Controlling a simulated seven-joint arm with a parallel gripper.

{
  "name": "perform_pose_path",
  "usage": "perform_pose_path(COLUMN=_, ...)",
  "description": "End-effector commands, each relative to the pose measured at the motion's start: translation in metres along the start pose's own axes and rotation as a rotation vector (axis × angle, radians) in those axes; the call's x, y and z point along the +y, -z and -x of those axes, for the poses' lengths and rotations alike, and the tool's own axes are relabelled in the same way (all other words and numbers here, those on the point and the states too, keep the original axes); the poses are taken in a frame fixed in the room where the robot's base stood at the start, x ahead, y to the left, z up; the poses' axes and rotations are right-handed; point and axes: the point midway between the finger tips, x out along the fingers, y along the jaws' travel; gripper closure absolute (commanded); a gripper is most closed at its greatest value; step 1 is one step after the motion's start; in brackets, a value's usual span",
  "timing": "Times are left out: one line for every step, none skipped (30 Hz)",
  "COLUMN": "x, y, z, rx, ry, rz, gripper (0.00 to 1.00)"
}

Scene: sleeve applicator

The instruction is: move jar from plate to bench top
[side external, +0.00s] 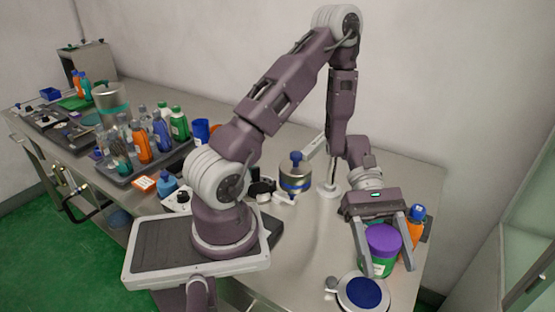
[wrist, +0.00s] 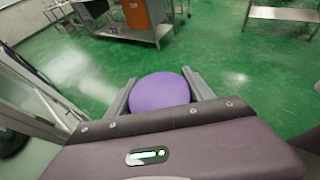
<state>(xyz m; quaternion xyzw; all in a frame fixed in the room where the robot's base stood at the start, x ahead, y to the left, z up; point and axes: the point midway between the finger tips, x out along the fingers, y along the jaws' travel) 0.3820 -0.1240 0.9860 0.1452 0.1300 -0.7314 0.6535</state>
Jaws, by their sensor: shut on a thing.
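The jar (side external: 382,248) has a purple lid and a green body with a pale label. It is upright between the fingers of my gripper (side external: 390,245), which is shut on it. In the wrist view the round purple lid of the jar (wrist: 160,92) fills the space between the two fingers of my gripper (wrist: 160,98). A round plate with a blue top (side external: 362,293) and a pale rim is just in front of the jar in the side view. Whether the jar's base touches the bench top (side external: 310,245) cannot be told.
An orange bottle with a blue cap (side external: 413,226) stands close behind the right finger. A silver pot with a blue lid (side external: 295,176) stands farther back. A tray of several bottles (side external: 135,170) is at the left. The bench centre is clear.

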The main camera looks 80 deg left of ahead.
Motion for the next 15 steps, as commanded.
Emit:
perform_pose_path(x=0.000, y=-0.005, z=0.002, rx=0.000, ry=-0.001, rz=-0.003, gripper=0.92)
perform_pose_path(x=0.001, y=-0.009, z=0.004, rx=0.001, ry=-0.001, rz=-0.004, gripper=0.92)
perform_pose_path(x=0.001, y=-0.016, z=0.007, rx=0.002, ry=-0.002, rz=-0.005, gripper=0.92)
perform_pose_path(x=0.000, y=-0.023, z=0.010, rx=0.003, ry=-0.002, rz=-0.005, gripper=0.92)
perform_pose_path(x=0.001, y=-0.028, z=0.012, rx=0.003, ry=-0.002, rz=-0.006, gripper=0.92)
perform_pose_path(x=0.001, y=-0.035, z=0.015, rx=0.003, ry=-0.002, rz=-0.006, gripper=0.92)
perform_pose_path(x=0.001, y=-0.041, z=0.017, rx=0.002, ry=-0.002, rz=-0.005, gripper=0.92)
perform_pose_path(x=0.000, y=-0.046, z=0.019, rx=0.004, ry=0.002, rz=-0.007, gripper=0.92)
perform_pose_path(x=-0.005, y=-0.047, z=0.012, rx=0.001, ry=0.066, rz=-0.030, gripper=0.92)
perform_pose_path(x=-0.008, y=-0.048, z=0.009, rx=0.002, ry=0.106, rz=-0.045, gripper=0.92)
perform_pose_path(x=-0.011, y=-0.049, z=0.006, rx=0.001, ry=0.146, rz=-0.061, gripper=0.92)
perform_pose_path(x=-0.017, y=-0.050, z=0.002, rx=0.002, ry=0.203, rz=-0.085, gripper=0.92)
perform_pose_path(x=-0.021, y=-0.051, z=-0.001, rx=0.002, ry=0.247, rz=-0.101, gripper=0.92)
perform_pose_path(x=-0.025, y=-0.051, z=-0.004, rx=0.002, ry=0.294, rz=-0.121, gripper=0.92)
perform_pose_path(x=-0.031, y=-0.052, z=-0.007, rx=0.003, ry=0.359, rz=-0.148, gripper=0.92)
